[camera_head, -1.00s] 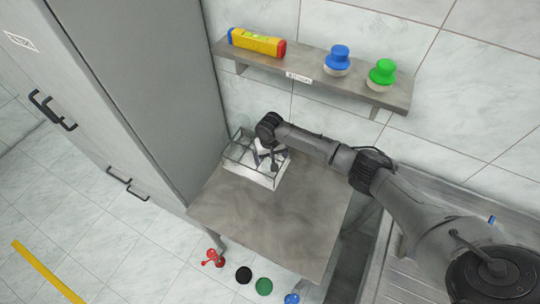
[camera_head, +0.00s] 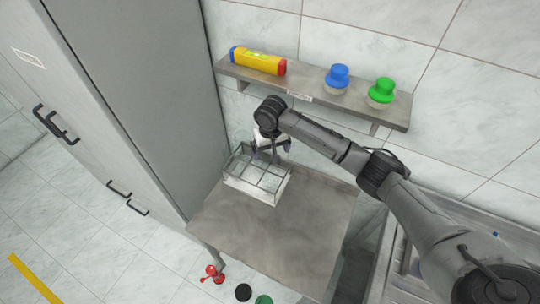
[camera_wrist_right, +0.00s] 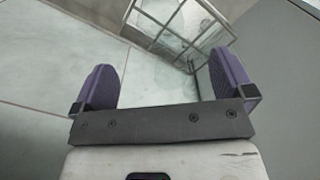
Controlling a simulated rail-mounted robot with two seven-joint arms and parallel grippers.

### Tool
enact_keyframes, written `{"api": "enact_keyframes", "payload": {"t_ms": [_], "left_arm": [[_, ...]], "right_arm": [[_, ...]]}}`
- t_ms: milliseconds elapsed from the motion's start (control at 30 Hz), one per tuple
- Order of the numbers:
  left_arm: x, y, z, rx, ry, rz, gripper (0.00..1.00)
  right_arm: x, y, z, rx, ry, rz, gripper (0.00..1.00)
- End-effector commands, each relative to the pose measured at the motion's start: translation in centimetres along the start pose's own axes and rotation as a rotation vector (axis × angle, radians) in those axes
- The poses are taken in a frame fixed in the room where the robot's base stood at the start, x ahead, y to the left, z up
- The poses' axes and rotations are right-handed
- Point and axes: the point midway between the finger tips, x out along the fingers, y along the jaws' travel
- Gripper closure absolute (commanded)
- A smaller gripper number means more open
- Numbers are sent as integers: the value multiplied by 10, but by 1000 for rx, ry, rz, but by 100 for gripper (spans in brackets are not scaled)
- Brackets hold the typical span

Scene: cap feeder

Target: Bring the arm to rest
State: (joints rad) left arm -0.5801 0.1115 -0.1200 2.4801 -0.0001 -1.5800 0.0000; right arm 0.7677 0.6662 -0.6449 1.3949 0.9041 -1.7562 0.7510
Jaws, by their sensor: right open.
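My right gripper (camera_head: 272,148) hangs above the back of a clear, divided box (camera_head: 247,187) on the grey table. In the right wrist view, its two purple fingers (camera_wrist_right: 165,80) are wide apart with nothing between them. The framed box (camera_wrist_right: 185,22) shows beyond the fingertips, apart from them. My right arm reaches in from the lower right of the head view. The gripper's lower part is partly hidden by its own wrist. My left gripper is not in view.
A wall shelf (camera_head: 330,98) behind the arm carries a yellow-red-blue package (camera_head: 258,61), a blue-topped item (camera_head: 337,77) and a green-topped item (camera_head: 382,91). A tall grey cabinet (camera_head: 140,90) stands left. The table's front (camera_head: 275,235) is clear. Red, black and green objects lie on the floor.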

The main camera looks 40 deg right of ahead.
Motion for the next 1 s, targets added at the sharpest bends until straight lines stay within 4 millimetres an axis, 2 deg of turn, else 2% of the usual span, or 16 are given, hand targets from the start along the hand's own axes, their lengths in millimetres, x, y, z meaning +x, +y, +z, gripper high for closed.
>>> {"api": "enact_keyframes", "payload": {"t_ms": [133,367,533,633,767,900,1000], "left_arm": [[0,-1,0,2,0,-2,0],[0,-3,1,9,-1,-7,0],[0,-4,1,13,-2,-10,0],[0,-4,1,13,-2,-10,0],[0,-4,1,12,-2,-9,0],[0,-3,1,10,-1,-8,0],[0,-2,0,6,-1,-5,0]], "right_arm": [[-7,0,0,0,0,0,0],[-9,0,0,-21,0,0,0],[-9,-1,-3,-156,17,-4,0],[-12,2,-12,-280,88,36,0],[-47,-13,-23,-494,287,117,0],[-99,-34,-27,-645,508,174,0],[-136,-55,-20,-723,663,198,0]]}}
